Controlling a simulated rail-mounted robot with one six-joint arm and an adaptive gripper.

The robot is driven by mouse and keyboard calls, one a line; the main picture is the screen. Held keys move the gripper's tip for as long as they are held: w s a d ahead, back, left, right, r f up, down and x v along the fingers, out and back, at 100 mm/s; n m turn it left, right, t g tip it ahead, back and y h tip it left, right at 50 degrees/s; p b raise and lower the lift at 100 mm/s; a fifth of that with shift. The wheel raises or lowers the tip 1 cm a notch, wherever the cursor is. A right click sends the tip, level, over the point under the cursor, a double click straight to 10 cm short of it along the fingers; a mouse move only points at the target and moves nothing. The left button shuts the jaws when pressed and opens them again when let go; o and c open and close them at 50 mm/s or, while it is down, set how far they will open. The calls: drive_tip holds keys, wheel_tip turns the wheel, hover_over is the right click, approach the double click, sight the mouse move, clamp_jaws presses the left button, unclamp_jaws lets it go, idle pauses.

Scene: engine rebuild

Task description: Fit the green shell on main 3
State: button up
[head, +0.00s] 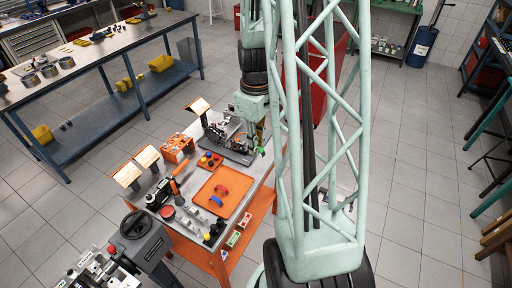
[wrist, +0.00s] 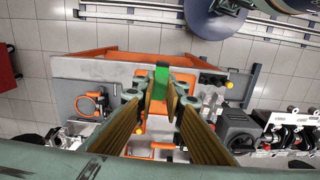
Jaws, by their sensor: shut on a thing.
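The green shell (wrist: 161,80) sits between the fingertips of my gripper (wrist: 159,98) in the wrist view. In the head view the green shell (head: 261,150) shows as a small patch below my gripper (head: 260,136), at the right end of a dark engine fixture (head: 229,145) on the workbench. My gripper is shut on the shell. The mains are too small to tell apart, and I cannot tell whether the shell touches the fixture. A red shell (head: 222,190) and a blue shell (head: 216,201) lie on an orange tray (head: 231,206).
The orange-framed workbench (head: 192,246) also holds an orange block with holes (head: 177,148), a red tray with coloured knobs (head: 210,160) and tilted cards (head: 147,157). A machine with a handwheel (head: 138,226) stands at its front left. My column hides part of the right side.

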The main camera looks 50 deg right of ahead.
drive_tip(key=shift+r+p, duration=1.25)
drive_tip(key=shift+r, duration=1.15)
wheel_tip(320, 180, up, 19)
idle(4.7)
